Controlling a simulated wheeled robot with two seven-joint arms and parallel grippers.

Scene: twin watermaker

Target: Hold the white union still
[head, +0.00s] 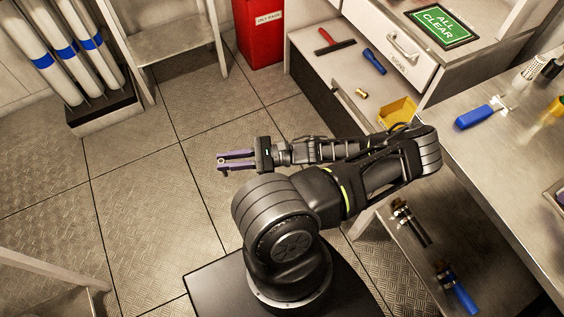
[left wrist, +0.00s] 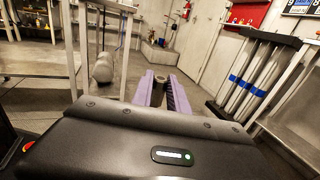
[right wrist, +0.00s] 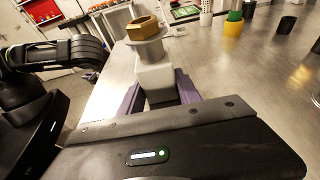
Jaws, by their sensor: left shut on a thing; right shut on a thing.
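The white union (right wrist: 156,75) stands in the right wrist view as a white block with a grey collar and a brass hex nut (right wrist: 142,27) on top. My right gripper (right wrist: 160,92) is shut on its white body, with one purple finger on each side. The fingers hide its lower part. My right gripper is not in the head view. My left gripper (head: 222,161) is over the floor in the head view, away from the worktop. In the left wrist view it is shut on a small dark grey thing (left wrist: 161,78) between its purple fingertips; I cannot tell what it is.
A steel worktop (head: 500,150) is at right with a blue-handled tool (head: 478,114).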

